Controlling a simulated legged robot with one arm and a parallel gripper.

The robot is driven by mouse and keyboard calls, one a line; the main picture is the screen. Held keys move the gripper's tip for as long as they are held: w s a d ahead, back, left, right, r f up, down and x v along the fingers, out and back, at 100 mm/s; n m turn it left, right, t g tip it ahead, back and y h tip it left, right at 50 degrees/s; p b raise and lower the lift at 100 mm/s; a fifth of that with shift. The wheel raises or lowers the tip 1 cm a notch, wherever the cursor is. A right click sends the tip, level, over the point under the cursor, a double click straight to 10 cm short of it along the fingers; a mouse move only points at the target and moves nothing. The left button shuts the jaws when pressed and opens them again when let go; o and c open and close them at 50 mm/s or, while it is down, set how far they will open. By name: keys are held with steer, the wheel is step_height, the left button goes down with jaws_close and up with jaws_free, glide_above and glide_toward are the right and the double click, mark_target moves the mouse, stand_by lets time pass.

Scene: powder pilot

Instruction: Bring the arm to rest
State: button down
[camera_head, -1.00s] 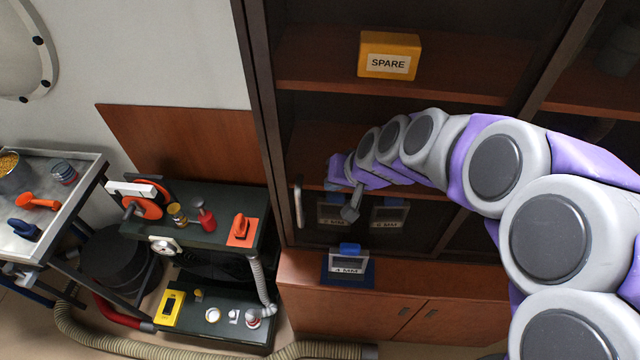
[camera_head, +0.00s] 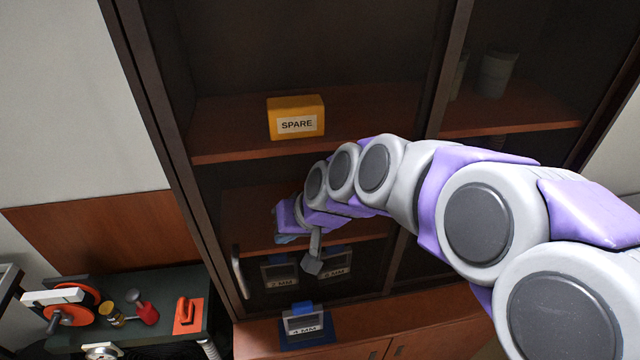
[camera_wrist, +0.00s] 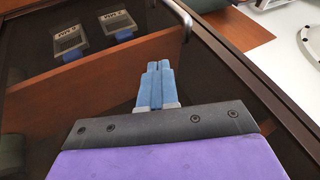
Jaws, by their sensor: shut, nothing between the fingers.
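My arm (camera_head: 480,215) reaches from the lower right across the front of a dark cabinet in the head view. My gripper (camera_wrist: 157,68) shows in the wrist view with its two blue fingers pressed together and nothing between them. In the head view the gripper end (camera_head: 285,238) is partly hidden by my own wrist. It is in front of the cabinet, above the block labelled 4 MM (camera_head: 303,325). I cannot tell its exact distance from the cabinet front.
A yellow SPARE box (camera_head: 296,118) sits on a cabinet shelf. Two labelled blocks stand behind the dark front, and they show in the wrist view (camera_wrist: 70,40). A cabinet handle (camera_head: 238,272) sticks out near the gripper. A dark bench (camera_head: 170,325) with several tools stands at left.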

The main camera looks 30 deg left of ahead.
steer(key=shift+f, duration=0.1)
steer(key=s+d+f+m+h+b, duration=0.2)
steer(key=s+d+f, duration=0.1)
steer(key=d, duration=0.8)
steer(key=s+d+f+m+h+b, duration=0.2)
steer(key=s+d+f+b, duration=0.1)
steer(key=d, duration=0.8)
steer(key=s+d+f+m+h+b, duration=0.1)
steer(key=s+d+f+b, duration=0.2)
steer(key=d, duration=0.8)
steer(key=s+d+f+m+g+h, duration=0.1)
steer(key=s+d+f+m+g, duration=0.1)
steer(key=s+d, duration=0.4)
steer(key=s+m, duration=0.1)
steer(key=s, duration=0.2)
steer(key=shift+d+f+h+b, duration=0.2)
steer(key=shift+f+h+b, duration=0.1)
steer(key=shift+h+b, duration=0.1)
steer(key=shift+s+d, duration=0.1)
steer(key=shift+d, duration=0.2)
steer(key=shift+a, duration=0.2)
